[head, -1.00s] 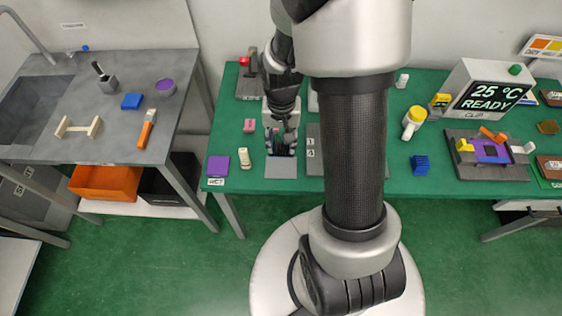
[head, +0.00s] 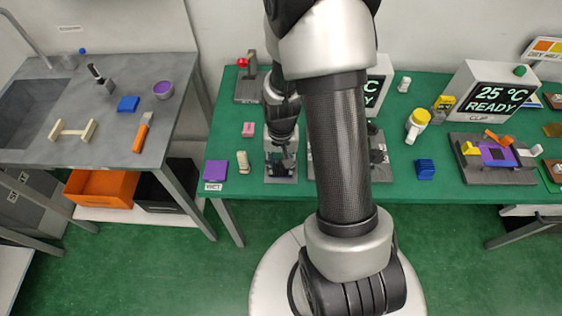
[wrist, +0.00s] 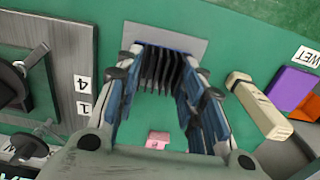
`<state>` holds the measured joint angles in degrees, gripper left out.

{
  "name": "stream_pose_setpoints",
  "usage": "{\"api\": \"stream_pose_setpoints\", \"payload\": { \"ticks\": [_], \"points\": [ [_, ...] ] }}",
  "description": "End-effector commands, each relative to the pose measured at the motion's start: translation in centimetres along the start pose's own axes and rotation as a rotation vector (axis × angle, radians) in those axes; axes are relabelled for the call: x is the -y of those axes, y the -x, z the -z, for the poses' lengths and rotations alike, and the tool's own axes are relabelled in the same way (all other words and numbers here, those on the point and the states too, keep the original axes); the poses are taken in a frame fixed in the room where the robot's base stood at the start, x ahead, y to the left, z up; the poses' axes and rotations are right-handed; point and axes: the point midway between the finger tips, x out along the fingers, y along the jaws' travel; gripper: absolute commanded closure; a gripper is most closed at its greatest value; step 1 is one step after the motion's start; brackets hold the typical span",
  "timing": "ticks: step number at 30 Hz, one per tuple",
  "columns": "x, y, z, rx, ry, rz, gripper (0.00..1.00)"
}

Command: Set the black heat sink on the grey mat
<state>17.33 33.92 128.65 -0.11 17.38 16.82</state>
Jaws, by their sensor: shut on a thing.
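My gripper (head: 281,166) points down over the green bench, in line with the grey mat (head: 283,180). In the wrist view my gripper (wrist: 165,85) is shut on the black heat sink (wrist: 160,66), whose upright fins show between the two fingers. The grey mat (wrist: 190,42) lies at and around the heat sink's far end there. The heat sink overlaps part of the mat in the picture; whether it touches the mat I cannot tell. In the head view my gripper mostly hides the heat sink.
A beige block (wrist: 257,105) and a purple pad (wrist: 292,90) by a WET label lie to the right in the wrist view. A dark numbered plate with levers (wrist: 55,75) is on the left. A pink block (wrist: 158,140) shows low between the fingers.

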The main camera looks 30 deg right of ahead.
Motion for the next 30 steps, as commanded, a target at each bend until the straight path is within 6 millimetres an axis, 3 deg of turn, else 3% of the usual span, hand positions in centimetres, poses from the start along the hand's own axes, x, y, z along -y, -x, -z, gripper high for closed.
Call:
{"api": "stream_pose_setpoints", "payload": {
  "ticks": [2,3,11,23,30],
  "points": [
    [0.0,-0.4,0.0,0.0,0.0,0.0,0.88],
    [0.0,-0.4,0.0,0.0,0.0,0.0,0.62],
    [0.0,-0.3,0.0,0.001,0.0,0.0,0.45],
    [0.0,0.2,0.0,0.0,0.0,0.0,0.44],
    [0.0,4.5,0.1,-0.004,0.0,0.001,0.44]
  ]
}}
